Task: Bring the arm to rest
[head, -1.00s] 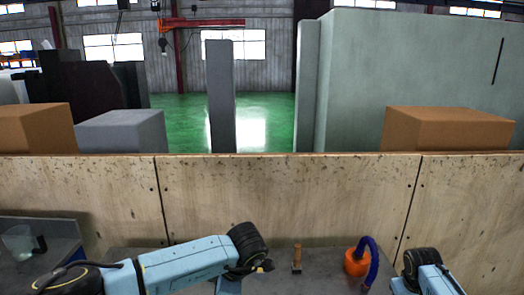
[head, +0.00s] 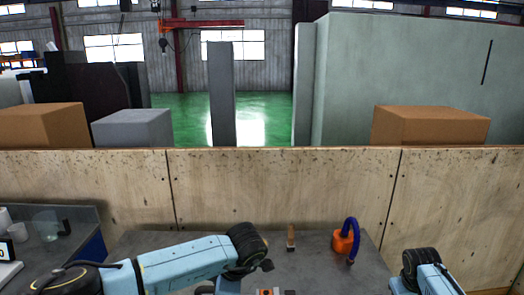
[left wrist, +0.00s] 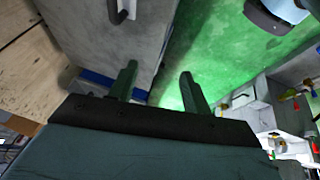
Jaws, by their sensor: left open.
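My left arm (head: 190,262) comes in from the left in the head view, bent at its dark joint, with its far end running below the picture edge. My left gripper (left wrist: 158,85) shows in the left wrist view, with two dark green fingers apart and nothing between them. Behind the fingers lie a grey surface and a bright green floor. My right arm (head: 428,270) shows only as a short blue stretch at the bottom right of the head view. Its gripper is out of the picture.
A grey bench (head: 315,260) lies in front of me, bearing a wooden-handled tool (head: 291,238) and an orange item with a blue hose (head: 345,242). A plywood wall (head: 280,190) stands behind it. At left is another bench (head: 80,213) with a clear container (head: 46,225).

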